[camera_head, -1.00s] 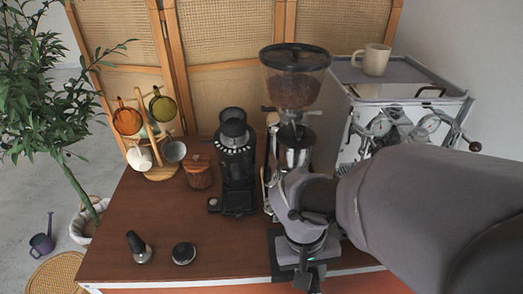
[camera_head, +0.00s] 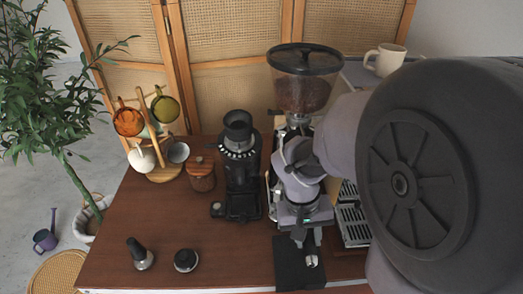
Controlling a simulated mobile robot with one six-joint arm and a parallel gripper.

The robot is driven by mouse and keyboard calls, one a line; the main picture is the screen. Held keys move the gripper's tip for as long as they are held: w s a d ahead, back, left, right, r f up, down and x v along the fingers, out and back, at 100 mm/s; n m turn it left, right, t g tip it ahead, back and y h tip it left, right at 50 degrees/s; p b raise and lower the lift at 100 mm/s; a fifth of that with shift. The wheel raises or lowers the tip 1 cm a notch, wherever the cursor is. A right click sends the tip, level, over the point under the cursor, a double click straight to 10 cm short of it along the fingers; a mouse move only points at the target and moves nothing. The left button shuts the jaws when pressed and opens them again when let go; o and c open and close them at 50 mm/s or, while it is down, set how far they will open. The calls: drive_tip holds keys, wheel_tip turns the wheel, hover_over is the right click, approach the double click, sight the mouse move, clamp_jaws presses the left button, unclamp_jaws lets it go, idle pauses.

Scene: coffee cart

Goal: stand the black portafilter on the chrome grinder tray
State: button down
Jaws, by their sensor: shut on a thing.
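The chrome grinder (camera_head: 272,187) stands at the middle back under a hopper (camera_head: 302,92) of dark beans. Its tray is hidden behind my wrist. My gripper (camera_head: 301,238) points down in front of the grinder, above the black mat (camera_head: 289,272) at the counter's front. It is shut on the black portafilter, which is mostly hidden by the gripper. A small bright metal part (camera_head: 312,261) below the fingers looks like a piece of it. I cannot tell how far above the mat it is.
A black grinder (camera_head: 240,165) stands left of the chrome one. The espresso machine's drip grate (camera_head: 352,222) shows at the right, partly behind my arm. A wooden canister (camera_head: 200,175), mug tree (camera_head: 160,172), tamper (camera_head: 138,254) and round black tool (camera_head: 186,260) stand left.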

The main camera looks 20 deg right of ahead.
drive_tip(key=w, duration=0.2)
drive_tip(key=w+d, duration=0.1)
drive_tip(key=w, duration=0.1)
drive_tip(key=w+p, duration=0.1)
drive_tip(key=w, duration=0.1)
drive_tip(key=shift+d, duration=0.35)
wheel_tip(320, 180, down, 2)
drive_tip(key=shift+f+b, duration=0.1)
drive_tip(key=shift+b, duration=0.95)
drive_tip(key=shift+s+f+b, duration=0.1)
drive_tip(key=shift+f+b, duration=0.45)
drive_tip(key=shift+f, duration=0.1)
drive_tip(key=shift+s+f+b, duration=0.3)
drive_tip(key=shift+f+b, duration=0.1)
drive_tip(key=shift+f, duration=0.15)
drive_tip(key=c, duration=1)
unclamp_jaws()
drive_tip(key=shift+w+a, duration=0.1)
drive_tip(key=shift+w, duration=0.1)
drive_tip(key=shift+c, duration=0.2)
drive_tip(key=shift+s, duration=0.1)
